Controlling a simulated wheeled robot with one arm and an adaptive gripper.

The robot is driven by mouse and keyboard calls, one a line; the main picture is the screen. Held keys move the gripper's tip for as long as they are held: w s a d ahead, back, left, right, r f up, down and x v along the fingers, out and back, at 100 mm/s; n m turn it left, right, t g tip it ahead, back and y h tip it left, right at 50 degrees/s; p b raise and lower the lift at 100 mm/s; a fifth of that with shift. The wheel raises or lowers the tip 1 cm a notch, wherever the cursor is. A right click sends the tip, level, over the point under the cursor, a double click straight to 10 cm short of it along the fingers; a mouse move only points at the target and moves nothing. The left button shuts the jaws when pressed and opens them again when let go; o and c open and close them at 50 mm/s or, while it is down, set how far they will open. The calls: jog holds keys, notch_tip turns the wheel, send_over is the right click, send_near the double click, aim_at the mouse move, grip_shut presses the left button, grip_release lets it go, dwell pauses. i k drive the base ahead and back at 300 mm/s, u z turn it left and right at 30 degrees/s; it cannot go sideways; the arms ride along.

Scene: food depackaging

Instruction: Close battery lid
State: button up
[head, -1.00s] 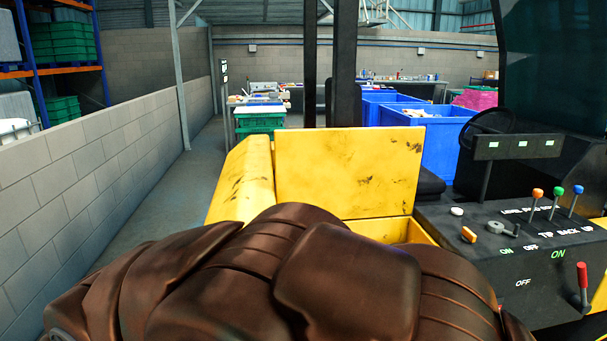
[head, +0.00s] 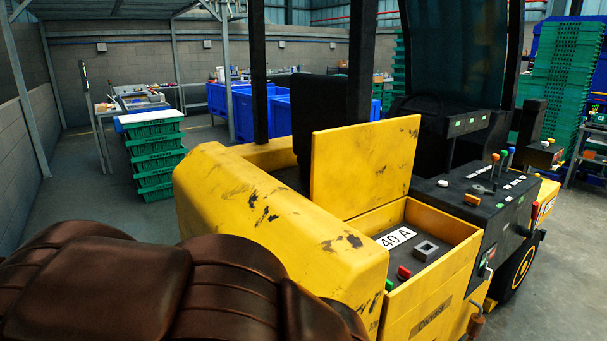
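The yellow battery lid (head: 365,163) of the forklift stands upright, open, at the back edge of the battery compartment (head: 462,262). Its yellow paint has dark scuffs. The compartment is uncovered and shows a dark top with a "40 A" label (head: 396,237), a grey square socket (head: 425,250) and red and green parts. My brown arm fills the lower left, in front of the yellow body. My gripper is not in view, and nothing is seen touching the lid.
The forklift's control panel (head: 487,192) with coloured levers is right of the lid. A dark mast or post stands behind it. Green crates (head: 156,160) and blue bins (head: 253,112) are further back. Grey floor is free at the left and far right.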

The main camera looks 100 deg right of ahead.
aim_at(357, 169)
jog(key=i, duration=0.95)
jog(key=z, duration=2.25)
jog(key=i, duration=1.55)
jog(key=z, duration=2.65)
jog(key=i, duration=0.55)
jog(key=u, duration=0.8)
